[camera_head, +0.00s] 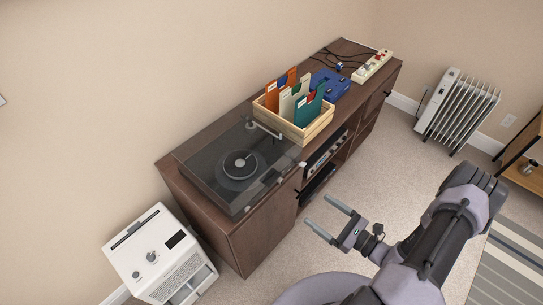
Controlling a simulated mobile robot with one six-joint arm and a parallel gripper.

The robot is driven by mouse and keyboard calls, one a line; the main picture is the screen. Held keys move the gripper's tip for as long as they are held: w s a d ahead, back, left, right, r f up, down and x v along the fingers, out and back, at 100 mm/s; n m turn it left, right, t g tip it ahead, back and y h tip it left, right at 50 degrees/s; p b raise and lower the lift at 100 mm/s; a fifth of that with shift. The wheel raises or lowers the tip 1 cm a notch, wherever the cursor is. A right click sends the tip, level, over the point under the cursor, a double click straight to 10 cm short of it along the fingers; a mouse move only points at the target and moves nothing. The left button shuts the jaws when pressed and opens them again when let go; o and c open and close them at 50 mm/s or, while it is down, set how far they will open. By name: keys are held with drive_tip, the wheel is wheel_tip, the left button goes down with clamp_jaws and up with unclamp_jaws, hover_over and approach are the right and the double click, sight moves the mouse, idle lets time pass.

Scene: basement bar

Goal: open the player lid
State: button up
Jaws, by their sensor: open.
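The record player (239,164) sits on the left end of a brown wooden cabinet. Its clear, smoky lid (203,155) appears to lie closed over the dark platter and tonearm. My gripper (329,218) is open and empty. Its two grey fingers point toward the cabinet, and it is in front of the cabinet, right of and apart from the player. Nothing visible blocks the player's front edge.
A wooden crate (313,133) of record sleeves stands beside the player on the cabinet (252,237). A blue box (331,84) and a power strip (372,66) lie farther back. A white appliance (160,256) stands at the cabinet's left end. A white radiator (458,110) stands at right. Carpet between is clear.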

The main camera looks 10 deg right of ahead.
drive_tip(key=b+x, duration=0.2)
drive_tip(key=x, duration=1.5)
drive_tip(key=shift+a, duration=0.15)
drive_tip(key=shift+s+f, duration=0.1)
drive_tip(key=shift+s, duration=0.05)
